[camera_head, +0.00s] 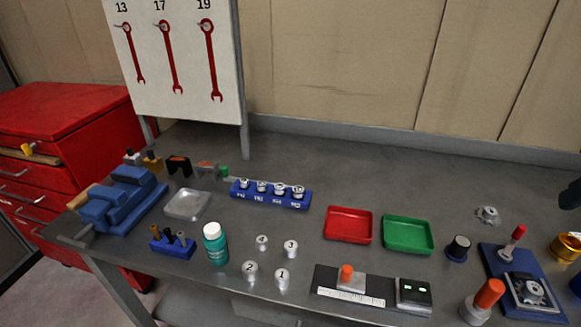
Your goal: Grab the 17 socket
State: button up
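A blue socket rail (270,194) lies on the grey bench near its middle. Several silver sockets stand upright in it in a row, among them one at the left end (244,183) and one at the right end (298,192). Small white labels mark the rail's front, but they are too small to read surely, so I cannot tell which socket is the 17. A dark part at the right picture edge may be my gripper (571,194); it is cut off, far right of the rail, and its fingers cannot be made out.
A board (180,90) with red wrenches marked 13, 17 and 19 stands behind. A red tray (348,224) and green tray (407,234) lie right of the rail. A teal bottle (216,244) and numbered silver pieces (282,279) stand in front. A blue vise (118,198) is left.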

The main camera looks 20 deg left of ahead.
aim_at(245, 184)
jog(key=z, duration=0.75)
jog(key=k, duration=1.7)
jog(key=u, duration=1.2)
jog(key=i, duration=1)
